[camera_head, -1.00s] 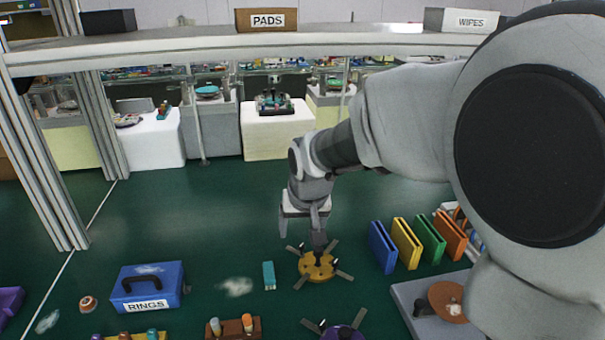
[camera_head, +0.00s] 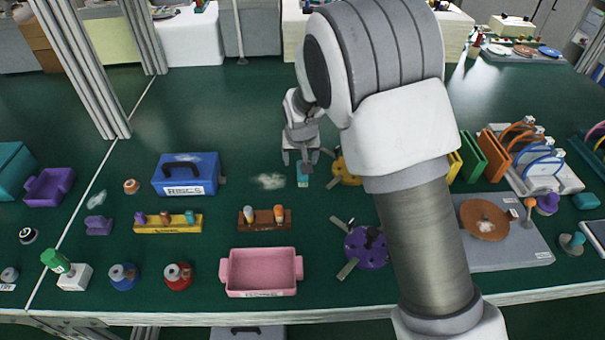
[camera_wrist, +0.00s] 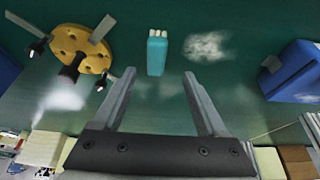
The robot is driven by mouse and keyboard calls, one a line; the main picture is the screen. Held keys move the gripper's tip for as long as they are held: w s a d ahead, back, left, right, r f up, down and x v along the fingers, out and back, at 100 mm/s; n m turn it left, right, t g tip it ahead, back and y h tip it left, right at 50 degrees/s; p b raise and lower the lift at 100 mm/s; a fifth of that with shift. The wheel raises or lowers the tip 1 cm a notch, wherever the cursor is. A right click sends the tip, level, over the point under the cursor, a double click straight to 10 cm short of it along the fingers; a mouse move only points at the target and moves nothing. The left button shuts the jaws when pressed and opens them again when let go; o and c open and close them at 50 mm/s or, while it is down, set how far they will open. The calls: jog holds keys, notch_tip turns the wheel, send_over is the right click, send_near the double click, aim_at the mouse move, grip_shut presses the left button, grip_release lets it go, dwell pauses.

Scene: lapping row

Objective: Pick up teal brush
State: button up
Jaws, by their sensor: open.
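The teal brush (camera_head: 303,178) is a small teal block lying on the green table, with a pale end. In the wrist view the teal brush (camera_wrist: 157,54) shows pale bristle tufts at its top end and lies beyond the fingertips, roughly between their lines. My gripper (camera_head: 301,162) is open and empty just behind the brush in the head view. In the wrist view both fingers of my gripper (camera_wrist: 157,78) are spread apart, and nothing is between them. I cannot tell the exact height above the table.
A yellow round fixture (camera_head: 345,170) with arms sits close right of the brush. A white smudge (camera_head: 268,181) and a blue RINGS box (camera_head: 187,175) lie to the left. A brown holder (camera_head: 264,219) with pegs and a pink tray (camera_head: 261,272) stand in front.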

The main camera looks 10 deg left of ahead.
aim_at(302, 180)
jog(key=x, duration=0.8)
jog(key=shift+w+d+f+b, duration=0.2)
jog(key=shift+d+b, duration=0.1)
jog(key=shift+b, duration=0.1)
jog(key=shift+c, duration=0.2)
grip_shut()
